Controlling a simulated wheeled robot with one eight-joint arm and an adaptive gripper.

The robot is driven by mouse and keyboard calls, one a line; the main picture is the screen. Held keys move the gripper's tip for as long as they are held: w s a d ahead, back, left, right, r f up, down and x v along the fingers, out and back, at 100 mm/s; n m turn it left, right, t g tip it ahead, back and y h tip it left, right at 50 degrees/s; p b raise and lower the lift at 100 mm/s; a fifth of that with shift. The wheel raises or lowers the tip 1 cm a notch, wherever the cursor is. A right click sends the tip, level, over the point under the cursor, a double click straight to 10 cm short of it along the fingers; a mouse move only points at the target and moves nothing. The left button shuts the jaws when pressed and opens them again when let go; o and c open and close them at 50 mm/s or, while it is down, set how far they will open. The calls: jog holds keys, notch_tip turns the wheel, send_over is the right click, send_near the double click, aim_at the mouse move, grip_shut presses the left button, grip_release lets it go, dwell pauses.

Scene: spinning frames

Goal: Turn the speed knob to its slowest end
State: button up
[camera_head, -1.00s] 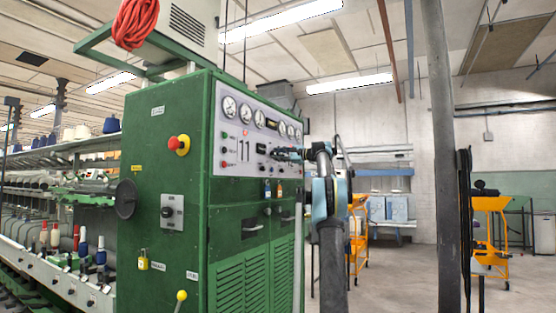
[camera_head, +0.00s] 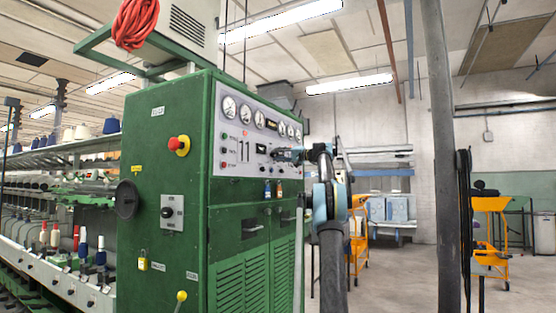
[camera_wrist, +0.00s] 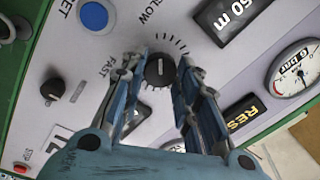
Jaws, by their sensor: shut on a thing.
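The speed knob (camera_wrist: 160,71) is a round black dial with a pale mark on its face, on the light grey panel. Tick marks fan out beside it, with the words SLOW above and FAST to its left in the wrist view. My gripper (camera_wrist: 167,64) is shut on this knob, one finger on each side. The exact pointer direction is hard to read. In the head view my gripper (camera_head: 288,155) is against the panel of the green cabinet (camera_head: 165,215), and it hides the knob there.
Close to the knob are a blue button (camera_wrist: 94,16), a smaller black knob (camera_wrist: 53,91), a dark display (camera_wrist: 230,18) and a dial gauge (camera_wrist: 296,70). In the head view a grey post (camera_head: 440,150) stands to the right of my arm. Open floor lies behind.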

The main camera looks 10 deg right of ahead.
jog(key=shift+n, duration=0.8)
jog(key=o, duration=1.1)
jog(key=shift+w+f, duration=0.1)
jog(key=shift+w, duration=0.05)
jog(key=shift+d, duration=0.1)
jog(key=v, duration=1.2)
jog(key=shift+w, duration=0.1)
